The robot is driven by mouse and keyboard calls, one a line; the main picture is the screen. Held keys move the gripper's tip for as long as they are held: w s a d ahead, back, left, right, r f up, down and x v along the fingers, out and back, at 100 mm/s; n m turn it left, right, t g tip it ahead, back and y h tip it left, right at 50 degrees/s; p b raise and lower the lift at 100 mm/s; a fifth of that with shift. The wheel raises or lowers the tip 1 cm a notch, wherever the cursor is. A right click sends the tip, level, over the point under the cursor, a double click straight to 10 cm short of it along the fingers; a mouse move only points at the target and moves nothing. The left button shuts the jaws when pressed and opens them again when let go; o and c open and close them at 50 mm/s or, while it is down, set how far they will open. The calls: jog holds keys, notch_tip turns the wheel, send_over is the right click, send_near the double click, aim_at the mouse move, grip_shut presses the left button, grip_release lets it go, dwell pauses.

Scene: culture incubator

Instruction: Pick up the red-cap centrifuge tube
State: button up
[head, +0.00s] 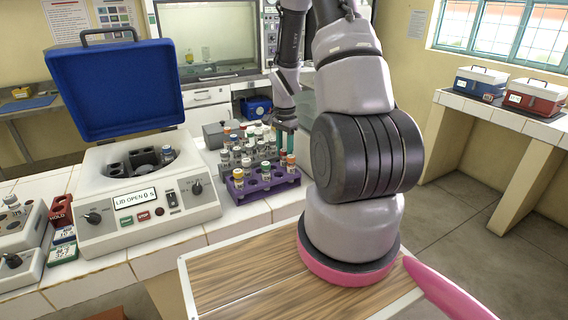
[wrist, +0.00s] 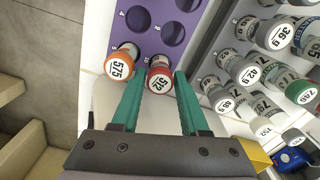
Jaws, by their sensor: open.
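The red-cap centrifuge tube (wrist: 159,79), labelled 512, stands in the purple rack (wrist: 178,58) in the wrist view. I cannot pick it out surely in the head view. My gripper (wrist: 158,92) is open, its teal fingers on either side of the red cap in the picture. It does not hold the tube, and I cannot tell how deep the fingers reach. An orange-cap tube (wrist: 121,64), labelled 575, stands just left of it, outside the left finger. In the head view my gripper (head: 285,125) hangs over the back of the tube racks, its fingertips hard to make out.
A grey rack (wrist: 217,62) with several labelled tubes lies close on the right in the wrist view. In the head view the purple rack (head: 267,185) stands right of the open-lidded centrifuge (head: 140,215). A wooden-topped surface (head: 240,275) is in front.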

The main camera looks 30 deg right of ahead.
jog(key=shift+f, duration=0.1)
jog(key=shift+c, duration=0.3)
grip_shut()
